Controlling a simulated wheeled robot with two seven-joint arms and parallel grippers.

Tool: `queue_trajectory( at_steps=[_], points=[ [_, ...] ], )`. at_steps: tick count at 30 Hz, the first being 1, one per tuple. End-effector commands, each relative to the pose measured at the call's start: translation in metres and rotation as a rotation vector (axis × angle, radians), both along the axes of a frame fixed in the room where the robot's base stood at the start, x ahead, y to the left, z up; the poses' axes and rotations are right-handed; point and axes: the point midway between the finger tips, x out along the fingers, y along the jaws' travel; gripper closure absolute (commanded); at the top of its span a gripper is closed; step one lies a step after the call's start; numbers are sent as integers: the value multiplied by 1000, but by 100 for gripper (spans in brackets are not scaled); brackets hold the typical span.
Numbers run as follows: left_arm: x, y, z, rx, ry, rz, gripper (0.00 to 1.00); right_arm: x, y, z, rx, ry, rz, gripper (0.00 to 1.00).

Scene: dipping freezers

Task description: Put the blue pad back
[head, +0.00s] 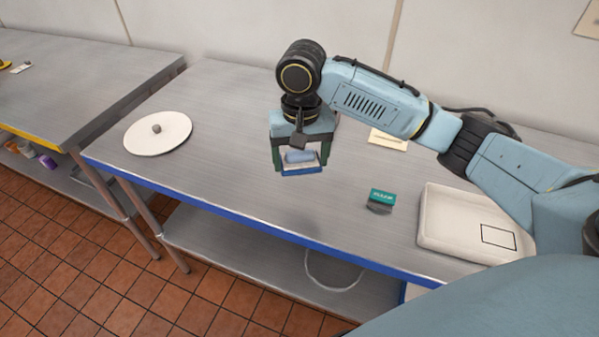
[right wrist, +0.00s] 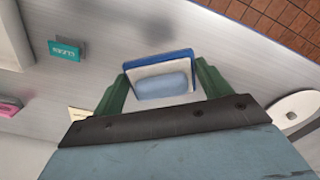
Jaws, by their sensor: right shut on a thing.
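The blue pad (head: 300,157) is a small item with a light blue rounded block on a white layer with a darker blue edge. It also shows in the right wrist view (right wrist: 163,85). My right gripper (head: 300,164) is shut on it, one green finger on each side, and holds it above the steel table. A white flat tray (head: 445,225) with a dark square outline (head: 498,236) lies on the table at the right, apart from the pad. My left gripper is not in view.
A round white lid (head: 157,132) with a grey knob lies at the table's left end. A green labelled block (head: 381,195) on a dark base stands left of the tray. A cream card (head: 388,139) lies behind. The steel table's (head: 215,165) middle is clear.

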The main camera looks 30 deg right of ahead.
Motion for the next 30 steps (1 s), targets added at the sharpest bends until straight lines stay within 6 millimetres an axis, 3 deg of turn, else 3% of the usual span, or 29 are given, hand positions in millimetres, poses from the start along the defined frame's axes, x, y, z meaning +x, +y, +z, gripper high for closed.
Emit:
queue_trajectory(
  at_steps=[1,4,9,19,25,30],
  points=[
    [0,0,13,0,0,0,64,7,-14,3,0,7,-118,45],
    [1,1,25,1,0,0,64,19,-37,-3,-3,7,-335,45],
    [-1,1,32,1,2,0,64,29,-59,-11,-9,4,-533,45],
    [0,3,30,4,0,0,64,30,-59,-18,-10,3,-545,45],
    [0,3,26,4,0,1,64,29,-59,-50,-11,6,-543,45],
    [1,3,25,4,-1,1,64,29,-59,-67,-11,3,-542,45]
  ],
)
